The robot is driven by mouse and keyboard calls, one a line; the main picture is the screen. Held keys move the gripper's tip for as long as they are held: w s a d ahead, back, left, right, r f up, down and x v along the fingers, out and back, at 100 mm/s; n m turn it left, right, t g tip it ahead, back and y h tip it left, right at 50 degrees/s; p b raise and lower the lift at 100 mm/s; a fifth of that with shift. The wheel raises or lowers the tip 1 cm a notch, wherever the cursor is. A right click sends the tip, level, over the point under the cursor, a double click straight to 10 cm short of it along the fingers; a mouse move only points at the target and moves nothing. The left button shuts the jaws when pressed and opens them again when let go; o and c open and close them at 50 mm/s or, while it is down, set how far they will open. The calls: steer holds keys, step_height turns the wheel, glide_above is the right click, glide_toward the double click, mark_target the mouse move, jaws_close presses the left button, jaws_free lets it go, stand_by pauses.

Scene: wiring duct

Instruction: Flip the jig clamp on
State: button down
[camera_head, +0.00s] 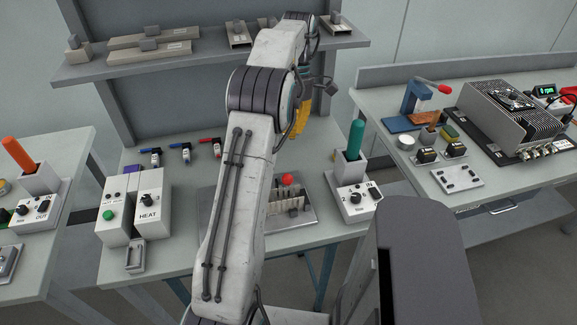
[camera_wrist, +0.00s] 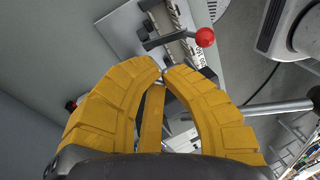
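The jig clamp is on a grey metal jig plate (camera_head: 307,213) on the middle bench, partly hidden behind my arm in the head view. Its lever ends in a red ball knob (camera_head: 287,179). In the wrist view the red knob (camera_wrist: 205,37) is at the upper right, on a dark lever (camera_wrist: 170,40) lying across the jig. My gripper (camera_wrist: 162,71) has yellow fingers with the tips brought together, and no object shows between them. The tips appear below and left of the knob, apart from it. In the head view the yellow fingers (camera_head: 302,118) show beside my forearm.
A HEAT box (camera_head: 150,203) stands left of the jig. A box with a green-handled tool (camera_head: 355,140) stands to its right. Several small coloured connectors (camera_head: 186,153) lie behind. A shelf (camera_head: 210,50) spans the back. The right bench holds a power supply (camera_head: 505,115).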

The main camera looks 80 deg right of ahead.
mark_target(284, 180)
steer(key=a+f+p, duration=0.2)
steer(key=a+f, duration=0.3)
steer(key=f, duration=0.1)
steer(key=shift+f, duration=0.15)
stand_by(0.4)
steer(key=shift+a, duration=0.1)
